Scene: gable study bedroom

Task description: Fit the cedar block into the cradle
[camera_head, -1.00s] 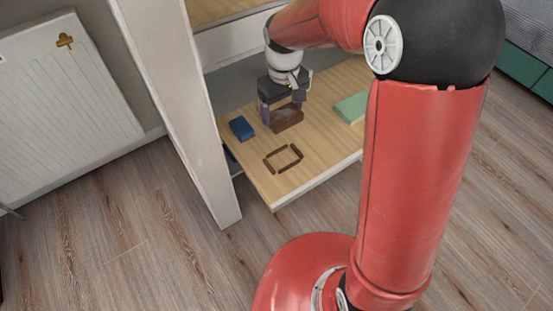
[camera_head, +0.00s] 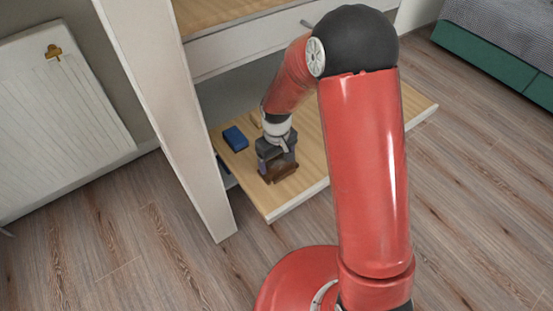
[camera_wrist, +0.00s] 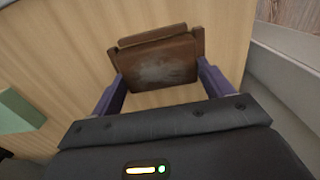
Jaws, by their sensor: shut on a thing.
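The cedar block (camera_wrist: 160,66) is a reddish-brown block with a pale worn patch on its upper face. My gripper (camera_wrist: 160,78) is shut on it, with one purple finger at each side. The cradle (camera_wrist: 154,36) is a low dark-brown frame on the wooden board; its strips show beyond the block and at its sides in the wrist view. The block is over the cradle, roughly lined up with it. I cannot tell whether it is seated or just above. In the head view my gripper (camera_head: 278,162) and the block (camera_head: 282,173) hide most of the cradle.
A blue block (camera_head: 235,138) lies on the board (camera_head: 310,165), left of my gripper. A green block (camera_wrist: 18,112) shows at the left of the wrist view; my arm hides it in the head view. A white upright panel (camera_head: 175,110) stands close on the left.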

